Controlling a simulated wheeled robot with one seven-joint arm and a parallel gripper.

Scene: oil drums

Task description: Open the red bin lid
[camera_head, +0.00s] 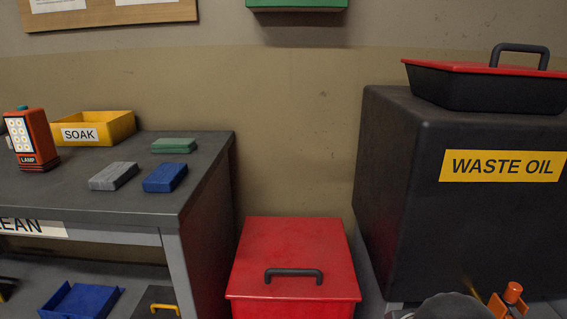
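The red bin (292,311) stands low between the dark bench and the black waste oil tank. Its red lid (292,245) lies flat and looks shut. A dark arched handle (293,273) sits on the lid near its front edge. Only a strip of the bin's front wall shows under the lid's rim; the rest is cut off by the bottom of the view.
The bench (215,160) stands close to the bin's left, with a lamp (32,140), a yellow SOAK tray (120,125) and several blocks on top. The black WASTE OIL tank (400,190) stands to the right, bearing a red-topped black tray (480,88). The space above the lid is clear.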

